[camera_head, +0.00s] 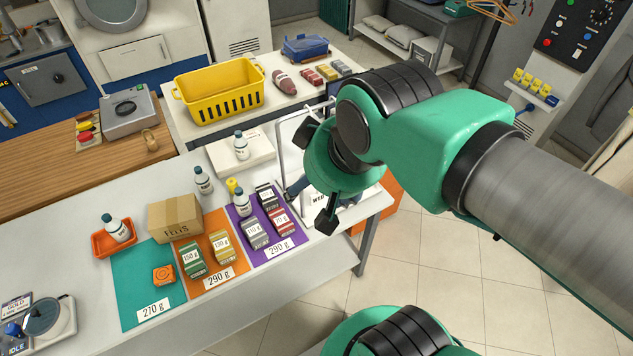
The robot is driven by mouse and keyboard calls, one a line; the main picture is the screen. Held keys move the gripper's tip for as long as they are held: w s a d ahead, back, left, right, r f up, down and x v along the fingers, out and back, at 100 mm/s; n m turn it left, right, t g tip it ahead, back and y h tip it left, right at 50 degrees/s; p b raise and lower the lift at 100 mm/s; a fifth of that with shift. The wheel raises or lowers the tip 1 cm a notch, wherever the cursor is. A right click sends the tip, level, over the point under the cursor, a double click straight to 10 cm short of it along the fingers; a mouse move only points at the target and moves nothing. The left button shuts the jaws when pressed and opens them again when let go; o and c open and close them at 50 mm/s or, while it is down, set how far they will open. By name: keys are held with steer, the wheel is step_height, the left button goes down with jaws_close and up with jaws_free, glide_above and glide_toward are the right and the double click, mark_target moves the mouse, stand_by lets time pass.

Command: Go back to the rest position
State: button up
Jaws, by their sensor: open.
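My green and grey arm reaches in from the right side of the head view and bends over the right end of the white table (222,312). My gripper (312,178) is at the arm's end, above the table's right edge. One dark finger shows at the upper left and one below, spread apart. I see nothing held between them. My own wrist hides part of the gripper. A white-framed stand (284,140) is just behind and left of the gripper, and I cannot tell the exact gap.
Colored mats with weight labels, such as the teal mat (128,270), lie on the table with several small blocks. A cardboard box (174,218), an orange tray (98,243) and white bottles stand behind. A yellow basket (218,88) is farther back. The floor (440,275) at the right is clear.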

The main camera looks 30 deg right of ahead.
step_height(320, 180, down, 4)
steer(key=b, duration=0.4)
steer(key=shift+f+b, duration=0.25)
steer(key=shift+b, duration=0.05)
